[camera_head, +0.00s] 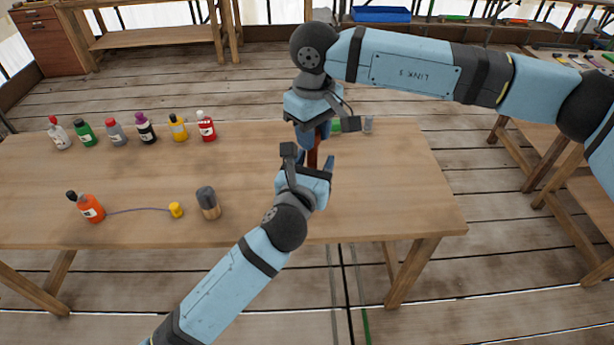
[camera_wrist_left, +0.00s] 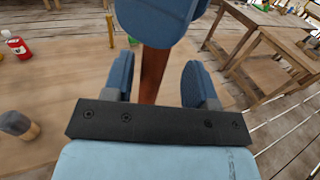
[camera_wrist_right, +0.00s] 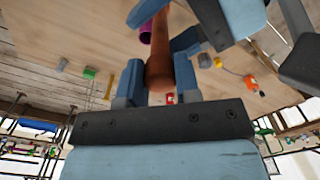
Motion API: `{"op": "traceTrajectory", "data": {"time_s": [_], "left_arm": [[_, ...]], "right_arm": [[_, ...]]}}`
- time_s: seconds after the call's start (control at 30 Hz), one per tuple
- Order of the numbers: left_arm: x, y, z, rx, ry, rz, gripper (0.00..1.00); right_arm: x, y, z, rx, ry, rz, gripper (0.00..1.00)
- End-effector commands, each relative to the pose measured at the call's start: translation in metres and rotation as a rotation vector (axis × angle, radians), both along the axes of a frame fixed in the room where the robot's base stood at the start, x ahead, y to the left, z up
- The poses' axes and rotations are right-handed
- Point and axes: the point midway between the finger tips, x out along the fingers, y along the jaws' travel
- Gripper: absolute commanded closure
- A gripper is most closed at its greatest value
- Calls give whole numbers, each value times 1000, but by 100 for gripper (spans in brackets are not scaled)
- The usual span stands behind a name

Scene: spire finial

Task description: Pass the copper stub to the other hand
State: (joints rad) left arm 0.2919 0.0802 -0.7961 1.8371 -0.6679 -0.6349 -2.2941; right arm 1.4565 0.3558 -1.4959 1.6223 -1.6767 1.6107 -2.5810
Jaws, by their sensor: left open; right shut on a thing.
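The copper stub (camera_head: 312,155) is a reddish-brown rod held upright above the table. My right gripper (camera_head: 313,136) comes from above and is shut on its upper part. My left gripper (camera_head: 309,162) comes from below and is open. In the left wrist view the stub (camera_wrist_left: 153,72) stands between the two open left fingers (camera_wrist_left: 158,86), with a gap to the right finger; contact on the left side is unclear. In the right wrist view the stub (camera_wrist_right: 159,66) shows between the right fingers. Its ends are partly hidden by the grippers.
The wooden table (camera_head: 260,215) holds a row of several bottles at the back left. An orange bottle (camera_head: 90,208) with a cord to a yellow cap (camera_head: 176,210) and a grey-topped wooden piece (camera_head: 208,203) lie nearer. A green object (camera_head: 336,126) sits behind the grippers.

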Motion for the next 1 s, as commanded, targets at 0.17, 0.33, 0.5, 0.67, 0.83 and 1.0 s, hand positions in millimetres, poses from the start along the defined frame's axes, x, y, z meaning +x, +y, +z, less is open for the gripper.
{"op": "traceTrajectory", "data": {"time_s": [0.17,0.33,0.5,0.67,0.83,1.0], "left_arm": [[9,-3,0,0,0,0,48],[10,-4,0,0,1,0,48],[10,-4,0,0,0,0,64],[9,-5,0,-1,0,-2,100],[9,-6,1,-3,-1,-5,100],[9,-5,1,-1,-1,-3,100]], "right_arm": [[0,0,0,0,0,0,100],[0,0,0,1,-1,0,100],[0,0,0,1,-1,0,100],[0,1,1,1,-2,1,100],[0,1,1,3,-2,1,51],[0,1,1,2,-1,1,40]]}}
